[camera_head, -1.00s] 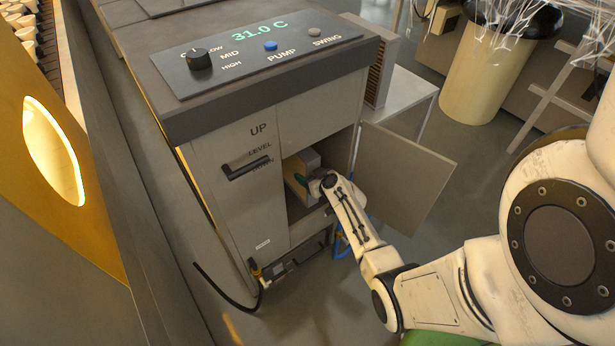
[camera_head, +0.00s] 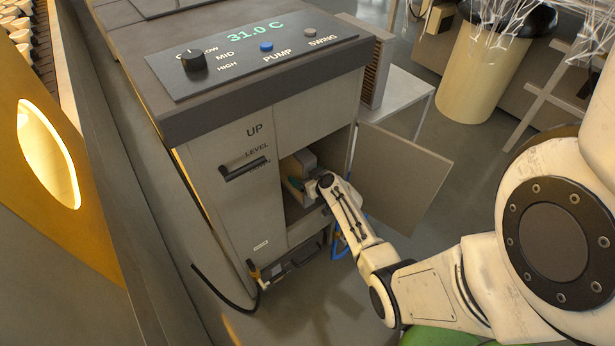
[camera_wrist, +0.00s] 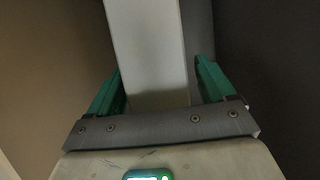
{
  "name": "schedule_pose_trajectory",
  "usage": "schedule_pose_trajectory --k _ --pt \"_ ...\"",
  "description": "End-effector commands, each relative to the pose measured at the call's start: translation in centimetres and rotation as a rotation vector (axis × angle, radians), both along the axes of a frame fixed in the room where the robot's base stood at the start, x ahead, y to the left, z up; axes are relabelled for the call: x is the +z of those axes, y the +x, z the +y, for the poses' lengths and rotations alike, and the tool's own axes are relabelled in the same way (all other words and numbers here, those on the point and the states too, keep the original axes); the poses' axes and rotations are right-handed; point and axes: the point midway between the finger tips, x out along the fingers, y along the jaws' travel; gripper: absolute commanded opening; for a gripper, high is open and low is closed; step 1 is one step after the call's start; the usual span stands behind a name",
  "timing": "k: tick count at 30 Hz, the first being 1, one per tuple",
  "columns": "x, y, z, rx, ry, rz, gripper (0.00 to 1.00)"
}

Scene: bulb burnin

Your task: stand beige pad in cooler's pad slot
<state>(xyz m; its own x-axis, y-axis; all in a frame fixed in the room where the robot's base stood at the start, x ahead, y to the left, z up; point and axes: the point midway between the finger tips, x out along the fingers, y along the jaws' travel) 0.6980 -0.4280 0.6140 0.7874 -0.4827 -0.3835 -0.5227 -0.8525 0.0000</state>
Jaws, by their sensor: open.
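The cooler (camera_head: 220,190) has an open compartment in its front, at the middle of the head view. A pale upright slab, apparently the beige pad (camera_head: 292,167), stands inside it; it also shows in the wrist view (camera_wrist: 148,50). My gripper (camera_head: 299,184) is at the compartment mouth, close to the slab. In the wrist view my gripper (camera_wrist: 158,75) is open, its green fingers on either side of the slab. A gap shows at the right finger; the left finger is very close to the slab. The slab's lower end and the slot are hidden, so I cannot tell whether it is seated.
The compartment door (camera_head: 400,180) stands open to the right, beside my forearm. A control panel (camera_head: 250,55) reading 31.0 C is on top. A hose (camera_head: 235,303) lies on the floor at the lower left. A pale side table (camera_head: 405,97) and a bin (camera_head: 485,70) stand behind.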

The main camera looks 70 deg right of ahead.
Motion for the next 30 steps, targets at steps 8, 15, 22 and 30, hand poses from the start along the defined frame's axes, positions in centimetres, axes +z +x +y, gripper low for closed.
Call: schedule_pose_trajectory --k 8,15,22,30 --pt "1.1 -2.0 1.3 -0.001 0.000 0.000 0.83" --pt "2.7 -5.5 3.5 0.000 0.000 0.000 0.83" --pt "4.1 -8.3 5.1 0.000 -0.001 0.000 0.83" --pt "4.8 -8.4 7.4 0.054 0.020 0.017 0.83"
